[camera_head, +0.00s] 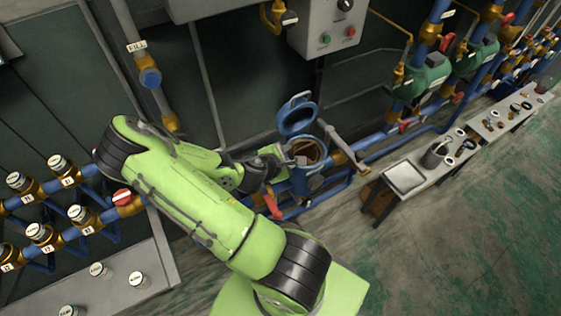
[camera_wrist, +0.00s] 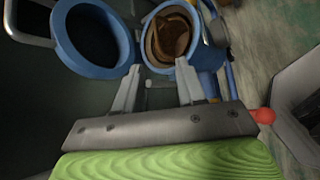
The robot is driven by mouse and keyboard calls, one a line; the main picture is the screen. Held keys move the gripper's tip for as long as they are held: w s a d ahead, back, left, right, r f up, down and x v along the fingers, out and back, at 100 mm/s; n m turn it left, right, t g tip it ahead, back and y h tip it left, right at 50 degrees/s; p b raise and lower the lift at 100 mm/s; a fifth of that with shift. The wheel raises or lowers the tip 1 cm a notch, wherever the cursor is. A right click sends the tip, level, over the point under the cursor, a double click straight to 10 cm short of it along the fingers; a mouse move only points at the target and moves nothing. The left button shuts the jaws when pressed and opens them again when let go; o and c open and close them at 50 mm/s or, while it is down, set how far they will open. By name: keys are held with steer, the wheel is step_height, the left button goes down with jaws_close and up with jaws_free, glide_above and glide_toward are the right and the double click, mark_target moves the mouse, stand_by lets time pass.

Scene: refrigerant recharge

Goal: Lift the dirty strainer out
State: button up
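The dirty strainer (camera_head: 309,153) is a brown, stained basket inside the round mouth of a blue housing (camera_head: 302,182). In the wrist view the strainer (camera_wrist: 172,36) shows at the top, with its rim inside the housing's blue rim. The housing's lid (camera_head: 297,117) is swung open behind the mouth; it shows in the wrist view as a thick blue ring (camera_wrist: 62,50). My gripper (camera_wrist: 159,66) is open, its two grey fingers apart with nothing between them, pointing toward the housing's near rim. In the head view my gripper (camera_head: 284,155) is just left of the mouth; contact cannot be told.
A grey bench (camera_head: 405,205) to the right holds a white tray (camera_head: 404,178), a metal pot (camera_head: 435,155) and small parts. A metal bar (camera_head: 340,143) reaches up close to the housing's right side. Blue pipes and valves line the wall. The green floor at right is clear.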

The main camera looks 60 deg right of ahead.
mark_target(306, 146)
steer(key=b+x, duration=0.4)
steer(key=x, duration=0.4)
steer(key=b+x, duration=0.4)
steer(key=x, duration=0.4)
steer(key=shift+w+d+r, duration=0.1)
steer(key=shift+w+r, duration=0.05)
steer(key=shift+w, duration=0.1)
steer(key=shift+r, duration=0.1)
jaws_close()
stand_by(0.8)
